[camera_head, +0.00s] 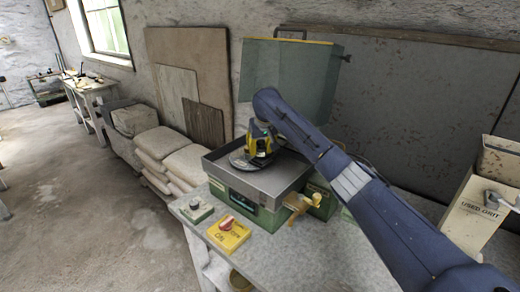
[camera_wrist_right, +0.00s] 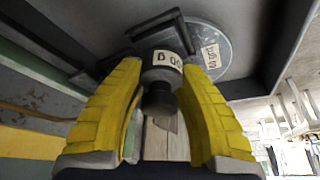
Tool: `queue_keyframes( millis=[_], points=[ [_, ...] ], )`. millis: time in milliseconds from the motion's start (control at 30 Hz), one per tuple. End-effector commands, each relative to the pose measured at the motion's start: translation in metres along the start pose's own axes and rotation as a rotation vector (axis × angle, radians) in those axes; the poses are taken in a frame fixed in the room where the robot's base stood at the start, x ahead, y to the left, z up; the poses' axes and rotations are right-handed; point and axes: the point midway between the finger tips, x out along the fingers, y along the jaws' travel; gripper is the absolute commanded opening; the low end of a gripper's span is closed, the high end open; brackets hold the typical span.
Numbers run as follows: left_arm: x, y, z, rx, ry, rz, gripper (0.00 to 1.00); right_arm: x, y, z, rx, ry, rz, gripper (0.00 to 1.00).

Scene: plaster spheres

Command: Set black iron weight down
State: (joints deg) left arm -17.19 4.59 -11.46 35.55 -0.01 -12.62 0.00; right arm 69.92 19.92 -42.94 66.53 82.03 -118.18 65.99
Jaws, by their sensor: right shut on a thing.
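My right gripper (camera_head: 262,146), with yellow fingers, is over a grey metal tray (camera_head: 282,184) on a green machine (camera_head: 252,209). In the right wrist view, its fingers (camera_wrist_right: 158,72) are shut around a dark grey, roughly cylindrical weight (camera_wrist_right: 161,77) with a white label and a dark knob. A round grey disc (camera_wrist_right: 212,50) with a white label lies behind the weight; a dark disc (camera_head: 237,160) shows beside the gripper in the head view. Whether the weight touches the surface below is unclear. My left gripper is not in view.
A greenish clear panel (camera_head: 290,78) stands behind the tray. A yellow box (camera_head: 229,236) with a red knob and a small green box (camera_head: 196,210) sit on the bench front. A "USED GRIT" bin (camera_head: 470,215) stands at right. Stacked sacks (camera_head: 160,143) lie at left.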

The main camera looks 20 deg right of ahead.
Motion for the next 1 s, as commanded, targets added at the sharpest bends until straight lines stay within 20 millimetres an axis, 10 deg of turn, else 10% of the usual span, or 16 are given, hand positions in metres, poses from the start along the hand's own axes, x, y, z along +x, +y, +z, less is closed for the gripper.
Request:
queue_keyframes(
  millis=[733,767,1000],
  points=[
    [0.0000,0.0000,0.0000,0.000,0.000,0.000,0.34,0.0019,0.0000,0.0005,0.000,0.002,0.000,0.00],
    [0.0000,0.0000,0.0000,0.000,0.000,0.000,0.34,0.0016,0.0000,0.0004,0.000,0.002,0.000,0.40],
    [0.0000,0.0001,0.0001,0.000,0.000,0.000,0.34,0.0021,0.0000,0.0007,0.000,0.001,0.000,0.62]
  ],
)
